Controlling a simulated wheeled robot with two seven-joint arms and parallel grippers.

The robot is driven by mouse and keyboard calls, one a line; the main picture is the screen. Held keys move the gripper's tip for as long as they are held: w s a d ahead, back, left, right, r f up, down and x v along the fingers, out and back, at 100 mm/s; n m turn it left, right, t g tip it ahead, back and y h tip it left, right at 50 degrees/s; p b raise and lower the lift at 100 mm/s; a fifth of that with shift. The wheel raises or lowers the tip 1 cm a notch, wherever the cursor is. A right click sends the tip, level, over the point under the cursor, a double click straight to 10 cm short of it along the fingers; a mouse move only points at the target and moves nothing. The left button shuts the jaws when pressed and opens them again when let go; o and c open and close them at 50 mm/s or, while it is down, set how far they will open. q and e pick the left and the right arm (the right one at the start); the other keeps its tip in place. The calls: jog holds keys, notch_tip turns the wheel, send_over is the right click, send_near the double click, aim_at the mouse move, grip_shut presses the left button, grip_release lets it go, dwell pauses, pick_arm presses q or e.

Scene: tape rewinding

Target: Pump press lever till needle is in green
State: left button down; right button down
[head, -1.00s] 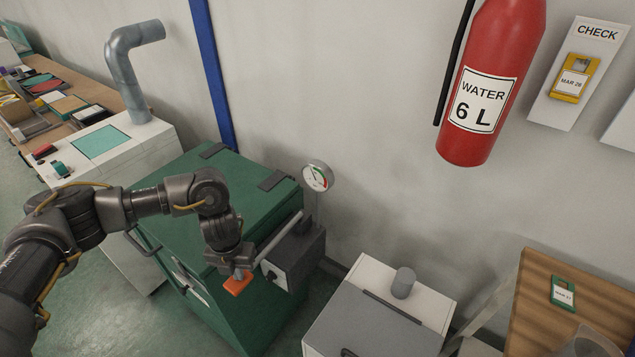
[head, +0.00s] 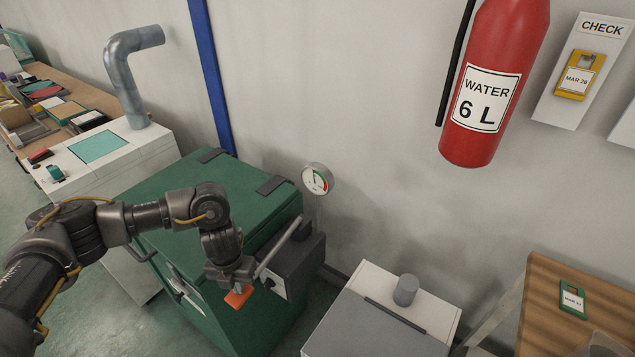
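The press lever (head: 279,244) is a grey metal rod that slopes down and left from a dark pump box (head: 300,268), ending in an orange grip (head: 238,296). My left gripper (head: 238,285) is at that end, its fingers around the grip and seemingly shut on it; the fingertips are partly hidden. The round gauge (head: 317,180) stands above the pump box against the wall. Its dial has a green band near the top and a red one on the right. The thin needle points roughly up, near the green; its exact place is too small to tell. My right gripper is out of view.
The green press cabinet (head: 160,235) is under my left arm. A white-and-grey bin (head: 375,325) stands right of the pump box. A wooden table (head: 575,295) is at the right, and a red extinguisher (head: 490,75) hangs on the wall. A white machine (head: 130,160) stands at the left.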

pick_arm(q)
notch_tip(320, 180, up, 12)
jog(key=p, duration=1)
jog(key=shift+f, duration=0.15)
jog(key=shift+f, duration=0.1)
notch_tip(320, 180, down, 8)
jog(key=b, duration=0.6)
jog(key=shift+f+b, duration=0.15)
jog(key=shift+b, duration=0.2)
notch_tip(320, 180, up, 8)
jog(key=p, duration=0.7)
jog(key=shift+r+p, duration=0.25)
jog(key=shift+p, duration=0.15)
notch_tip(320, 180, up, 5)
jog(key=p, duration=0.4)
jog(key=shift+p, duration=0.35)
